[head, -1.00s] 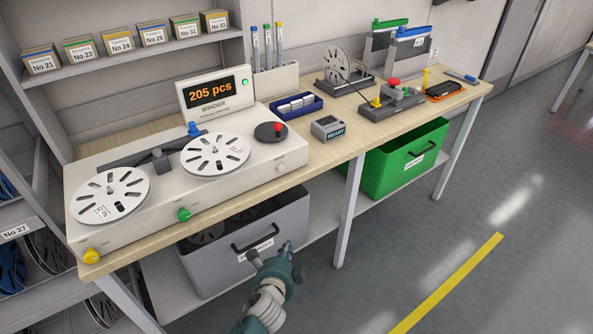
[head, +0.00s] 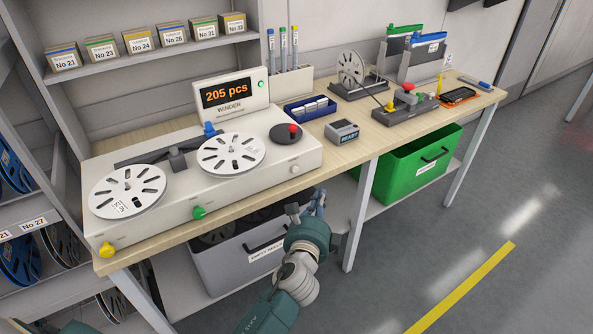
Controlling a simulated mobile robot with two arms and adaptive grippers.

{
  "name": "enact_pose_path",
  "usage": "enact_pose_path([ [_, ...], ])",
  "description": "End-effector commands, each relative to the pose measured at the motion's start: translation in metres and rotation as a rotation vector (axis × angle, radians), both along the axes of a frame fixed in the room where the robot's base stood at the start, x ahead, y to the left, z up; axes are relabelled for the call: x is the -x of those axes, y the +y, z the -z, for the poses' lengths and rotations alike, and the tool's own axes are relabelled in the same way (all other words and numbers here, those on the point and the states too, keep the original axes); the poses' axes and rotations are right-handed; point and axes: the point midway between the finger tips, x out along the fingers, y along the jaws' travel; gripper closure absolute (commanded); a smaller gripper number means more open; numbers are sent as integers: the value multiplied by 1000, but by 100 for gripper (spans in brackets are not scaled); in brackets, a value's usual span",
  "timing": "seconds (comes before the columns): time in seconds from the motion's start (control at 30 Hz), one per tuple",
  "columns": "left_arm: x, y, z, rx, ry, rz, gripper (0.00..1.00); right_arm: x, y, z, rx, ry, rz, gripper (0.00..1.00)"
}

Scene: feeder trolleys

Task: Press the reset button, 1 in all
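The winder (head: 215,185) stands on the left of the wooden bench, its display reading 205 pcs. A blue knob (head: 209,129) and a red knob (head: 292,128) are on top, and a small green button (head: 261,85) is on the display. The labels are too small to read, so I cannot tell which one is reset.
A small READY device (head: 342,132) and a blue tray (head: 310,107) lie right of the winder. A fixture with a red button (head: 408,87) stands further right. A grey bin (head: 225,272) and a green bin (head: 410,170) sit below. The floor at right is clear.

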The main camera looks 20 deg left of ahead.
Motion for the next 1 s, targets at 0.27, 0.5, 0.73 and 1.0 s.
enact_pose_path([
  [0.27,-17,22,-1,-3,-1,-1,100,-1,0,-4,0,-1,0,66],
  [0.5,-38,49,-1,-2,0,-2,100,-1,0,-7,0,-1,0,66],
  [0.73,-51,65,-1,0,-1,0,100,-1,0,-9,0,-2,0,66],
  [1.0,-54,69,0,1,1,-1,100,-2,0,-9,0,-2,0,66],
])
